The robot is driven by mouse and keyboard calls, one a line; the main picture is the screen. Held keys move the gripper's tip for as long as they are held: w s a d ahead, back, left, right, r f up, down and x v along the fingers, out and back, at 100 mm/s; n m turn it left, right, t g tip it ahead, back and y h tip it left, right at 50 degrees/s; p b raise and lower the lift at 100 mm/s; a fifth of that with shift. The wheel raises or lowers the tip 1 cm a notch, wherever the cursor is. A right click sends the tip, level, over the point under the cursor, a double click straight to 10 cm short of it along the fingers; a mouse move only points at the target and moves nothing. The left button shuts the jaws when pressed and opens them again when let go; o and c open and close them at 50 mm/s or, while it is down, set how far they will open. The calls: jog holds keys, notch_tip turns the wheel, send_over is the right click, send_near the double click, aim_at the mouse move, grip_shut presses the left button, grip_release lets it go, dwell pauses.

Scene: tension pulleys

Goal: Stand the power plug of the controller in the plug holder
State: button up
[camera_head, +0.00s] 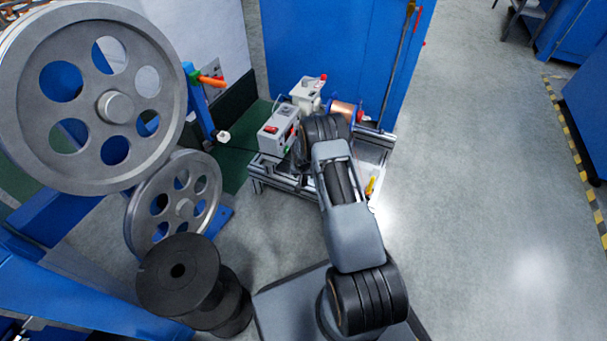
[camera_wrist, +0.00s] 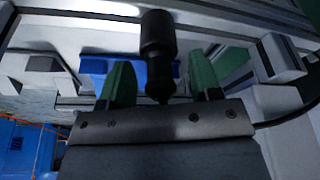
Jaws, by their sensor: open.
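The controller (camera_head: 278,130) is a white-grey box with a red switch on its front, on a metal frame in the head view. In the wrist view my gripper (camera_wrist: 161,68) is open, with two green fingers apart. A black, stepped cylindrical piece (camera_wrist: 158,38), which looks like the power plug, shows between the fingers with a visible gap on each side. I cannot tell how far it is from them in depth. A blue part (camera_wrist: 95,66) lies behind the left finger; I cannot tell if it is the plug holder. In the head view my arm hides the gripper and plug.
A second white device with a red knob (camera_head: 308,92) and a copper spool (camera_head: 345,111) stand behind the controller. Large grey pulleys (camera_head: 116,106) and black spools (camera_head: 180,270) stand at left. A blue cabinet (camera_head: 330,45) is behind. The floor at right is clear.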

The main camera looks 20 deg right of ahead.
jog(key=p+v, duration=0.5)
jog(key=v, duration=0.9)
jog(key=shift+a+f, duration=0.1)
jog(key=s+a+r+n+p, duration=0.15)
jog(key=r+p, duration=0.35)
jog(key=r, duration=0.7)
jog(key=s+a+r+p, duration=0.25)
jog(key=r+p, duration=0.25)
jog(key=r, duration=0.6)
jog(key=s+a+r+n+p, duration=0.1)
jog(key=s+r+p, duration=0.3)
jog(key=r, duration=0.8)
jog(key=s+a+r+n+p, duration=0.1)
jog(key=s+a+r+p, duration=0.2)
jog(key=s+r+p, duration=0.5)
jog(key=s+a+r+n+y+p, duration=0.1)
jog(key=s+a+r+p, duration=0.2)
jog(key=s+r+p, duration=0.6)
notch_tip(320, 180, up, 9)
jog(key=shift+s+r+t, duration=0.1)
jog(key=shift+s+t, duration=0.3)
jog(key=shift+s, duration=0.25)
jog(key=shift+n, duration=0.25)
